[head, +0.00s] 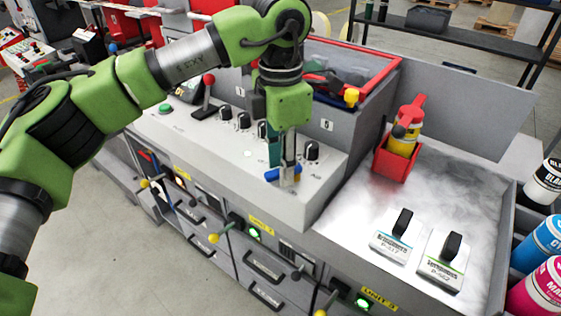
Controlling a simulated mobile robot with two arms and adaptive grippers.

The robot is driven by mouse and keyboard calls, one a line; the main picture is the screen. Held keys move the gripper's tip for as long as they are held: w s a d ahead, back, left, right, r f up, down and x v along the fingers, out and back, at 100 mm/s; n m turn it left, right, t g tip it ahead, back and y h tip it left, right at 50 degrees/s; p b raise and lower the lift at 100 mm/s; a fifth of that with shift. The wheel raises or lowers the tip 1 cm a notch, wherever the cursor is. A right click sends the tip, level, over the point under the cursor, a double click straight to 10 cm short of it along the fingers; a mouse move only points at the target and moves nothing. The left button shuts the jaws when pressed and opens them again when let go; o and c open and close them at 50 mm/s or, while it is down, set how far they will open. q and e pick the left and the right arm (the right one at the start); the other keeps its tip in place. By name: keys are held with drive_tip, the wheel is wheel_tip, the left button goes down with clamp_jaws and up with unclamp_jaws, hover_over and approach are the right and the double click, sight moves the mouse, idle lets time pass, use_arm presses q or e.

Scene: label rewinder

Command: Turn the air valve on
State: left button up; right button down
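The air valve has a blue lever (275,175) at the front right of the grey control panel (225,165). My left gripper (288,178) comes down from above, and its fingers are right at the blue lever, in front of or around its middle. The fingers appear narrow and nearly edge-on, so I cannot tell whether they are closed on the lever. The lever lies roughly sideways in the picture, and its base is partly hidden by the fingers. My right gripper is not in view.
Black knobs (311,151) stand close to the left gripper. A red-handled lever (208,92) rises at the panel's back left. A red holder (396,160) with a yellow bottle and two black-handled tools (402,222) are on the metal tray at right.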

use_arm(q)
wheel_tip(320, 180, up, 12)
idle(0.4)
